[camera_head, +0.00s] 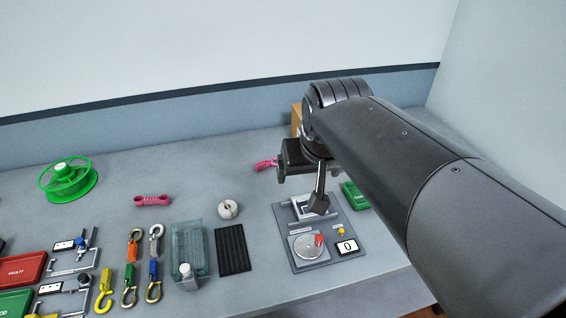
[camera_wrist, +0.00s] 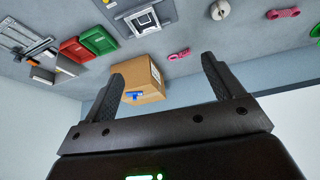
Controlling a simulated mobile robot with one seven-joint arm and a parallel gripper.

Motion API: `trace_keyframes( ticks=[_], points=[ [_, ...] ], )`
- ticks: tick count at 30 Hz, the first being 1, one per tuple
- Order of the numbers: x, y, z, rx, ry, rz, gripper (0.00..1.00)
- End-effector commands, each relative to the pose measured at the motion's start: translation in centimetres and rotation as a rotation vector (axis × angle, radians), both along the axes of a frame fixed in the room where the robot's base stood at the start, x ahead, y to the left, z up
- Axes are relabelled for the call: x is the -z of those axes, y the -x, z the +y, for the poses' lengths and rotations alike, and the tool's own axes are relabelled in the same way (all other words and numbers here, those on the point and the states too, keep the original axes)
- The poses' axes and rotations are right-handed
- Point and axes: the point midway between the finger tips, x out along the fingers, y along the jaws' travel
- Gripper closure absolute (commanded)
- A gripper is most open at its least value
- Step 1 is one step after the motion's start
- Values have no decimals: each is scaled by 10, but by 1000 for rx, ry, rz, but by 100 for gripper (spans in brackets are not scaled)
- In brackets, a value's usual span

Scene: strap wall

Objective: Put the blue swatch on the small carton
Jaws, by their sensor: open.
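The small carton (camera_wrist: 141,73) is a brown box with a white label, on the bench near the wall in the wrist view. In the head view only a strip of the carton (camera_head: 296,114) shows behind my arm. A small blue piece (camera_wrist: 135,96), seemingly the blue swatch, appears to lie on the carton's upper face, near an edge. My gripper (camera_wrist: 162,65) is open, its fingers apart on either side of the carton in the picture, with nothing seen held between them. The blue piece is hidden in the head view.
A grey panel (camera_head: 348,217) with a dial and counter sits in front of the arm. Green (camera_wrist: 98,41) and red (camera_wrist: 76,50) trays are beside the carton. A pink piece (camera_wrist: 180,53) lies on its other side. Colored hooks (camera_head: 130,275) and a green reel (camera_head: 68,182) are left.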

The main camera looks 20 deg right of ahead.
Motion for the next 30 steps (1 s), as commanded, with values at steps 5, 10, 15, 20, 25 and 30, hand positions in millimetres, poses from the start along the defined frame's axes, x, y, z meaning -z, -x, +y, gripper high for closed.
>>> trace_keyframes(
  ticks=[5, 10, 15, 20, 25, 30],
  points=[
    [26, 48, 15, -69, -1, -16, 14],
    [39, 66, 20, -97, -1, -20, 14],
    [41, 68, 20, -101, -2, -19, 14],
    [41, 68, 20, -101, -2, -19, 14],
    [41, 68, 20, -100, -2, -19, 14],
    [41, 68, 20, -100, -2, -19, 14]
  ],
)
